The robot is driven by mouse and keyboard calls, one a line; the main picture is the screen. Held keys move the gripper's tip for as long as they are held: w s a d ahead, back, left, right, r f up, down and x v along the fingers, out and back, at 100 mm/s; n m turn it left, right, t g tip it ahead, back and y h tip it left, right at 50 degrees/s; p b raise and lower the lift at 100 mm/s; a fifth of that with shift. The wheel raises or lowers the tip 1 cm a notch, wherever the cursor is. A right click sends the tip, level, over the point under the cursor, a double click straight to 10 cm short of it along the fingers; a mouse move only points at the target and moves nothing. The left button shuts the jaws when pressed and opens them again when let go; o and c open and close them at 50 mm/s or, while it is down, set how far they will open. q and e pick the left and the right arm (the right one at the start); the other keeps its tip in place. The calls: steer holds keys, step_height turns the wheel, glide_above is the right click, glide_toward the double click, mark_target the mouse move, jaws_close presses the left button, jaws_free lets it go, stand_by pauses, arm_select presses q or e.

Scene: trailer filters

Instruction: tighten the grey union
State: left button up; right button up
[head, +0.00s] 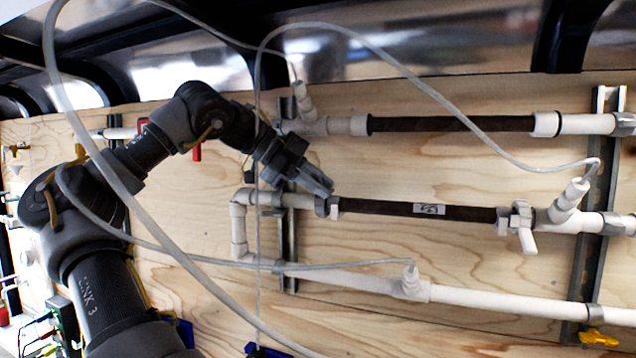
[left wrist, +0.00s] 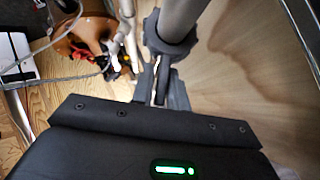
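The grey union (head: 326,207) sits at the left end of the dark filter tube (head: 410,208) in the middle pipe run. Another grey fitting (head: 519,216) is at that tube's right end. My left gripper (head: 327,190) is just above the left union, its fingers pointing down to the right. In the left wrist view, the union (left wrist: 170,42) is a dark grey ring around a pipe, and my left fingertips (left wrist: 162,72) are close below it. Whether they touch it or are apart from each other is unclear. My right gripper is not in view.
An upper pipe run with a dark tube (head: 450,124) and a lower white pipe (head: 500,300) lie on the wooden wall (head: 400,170). Clear hoses (head: 160,230) loop in front. Metal rails (head: 592,230) hold the pipes. A white valve handle (head: 527,241) hangs at the right.

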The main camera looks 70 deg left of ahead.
arm_select(q)
steer(key=shift+o, duration=1.4)
steer(key=shift+w, duration=0.1)
steer(key=shift+a, duration=0.1)
steer(key=shift+s+a+r, duration=0.1)
steer(key=shift+s+r, duration=0.1)
steer(key=shift+s, duration=0.2)
steer(key=b+v, duration=0.1)
steer(key=v, duration=0.8)
steer(key=shift+s+r, duration=0.25)
steer(key=shift+s, duration=0.1)
